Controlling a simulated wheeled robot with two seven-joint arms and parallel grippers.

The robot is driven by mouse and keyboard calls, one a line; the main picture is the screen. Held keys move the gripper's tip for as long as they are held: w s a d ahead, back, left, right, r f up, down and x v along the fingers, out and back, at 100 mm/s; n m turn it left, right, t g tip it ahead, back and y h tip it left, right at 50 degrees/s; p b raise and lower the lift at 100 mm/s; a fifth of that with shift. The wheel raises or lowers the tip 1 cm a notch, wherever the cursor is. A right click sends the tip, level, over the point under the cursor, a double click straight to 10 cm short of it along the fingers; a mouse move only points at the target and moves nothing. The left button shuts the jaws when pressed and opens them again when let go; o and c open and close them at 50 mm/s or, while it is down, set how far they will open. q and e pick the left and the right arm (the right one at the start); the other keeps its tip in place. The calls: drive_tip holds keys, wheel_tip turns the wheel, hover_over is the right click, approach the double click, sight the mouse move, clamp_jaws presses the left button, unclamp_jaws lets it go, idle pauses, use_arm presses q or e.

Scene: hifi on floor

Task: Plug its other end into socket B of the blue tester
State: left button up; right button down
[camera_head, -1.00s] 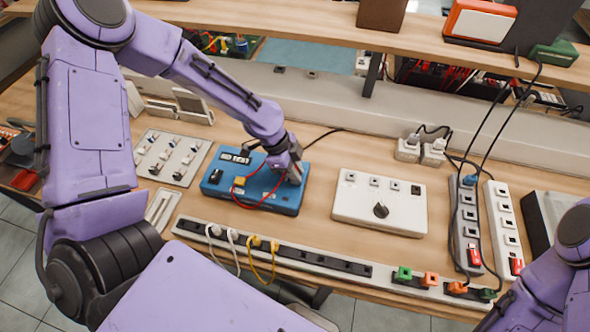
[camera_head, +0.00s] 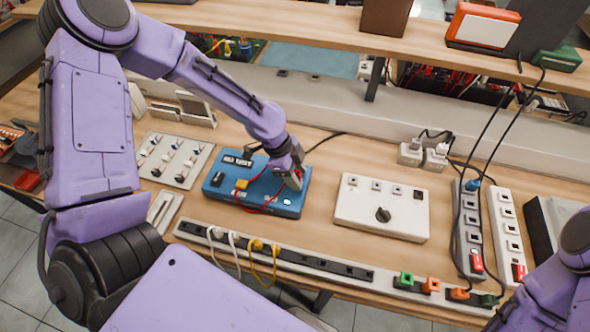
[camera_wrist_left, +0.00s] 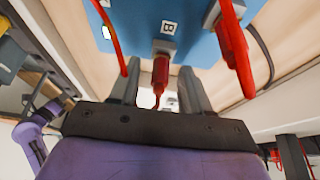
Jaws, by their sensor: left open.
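The blue tester (camera_head: 228,190) lies on the bench under my left gripper (camera_head: 298,178). In the left wrist view, the tester's blue face (camera_wrist_left: 205,48) carries a label B (camera_wrist_left: 170,27). A red plug (camera_wrist_left: 160,72) sits in the grey socket beside that label, its cable trailing toward me. My left gripper (camera_wrist_left: 158,88) is open, with one finger on each side of this plug. Another red plug (camera_wrist_left: 236,45) stands to the right. In the head view, the red cable (camera_head: 268,203) loops over the tester. My right gripper is out of view.
A white box with a dial (camera_head: 357,214) stands right of the tester. A grey switch panel (camera_head: 154,172) lies left. A long power strip (camera_head: 300,257) runs along the front edge, with white and yellow cords. More strips (camera_head: 467,240) stand at right. Bare bench lies between the boxes.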

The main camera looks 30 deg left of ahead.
use_arm(q)
drive_tip(key=d+p+v, duration=0.1)
drive_tip(key=p+v, duration=0.4)
drive_tip(key=v, duration=1)
drive_tip(key=shift+d+r, duration=0.3)
drive_tip(key=shift+r, duration=0.05)
drive_tip(key=shift+w, duration=0.15)
drive_tip(key=shift+c, duration=0.4)
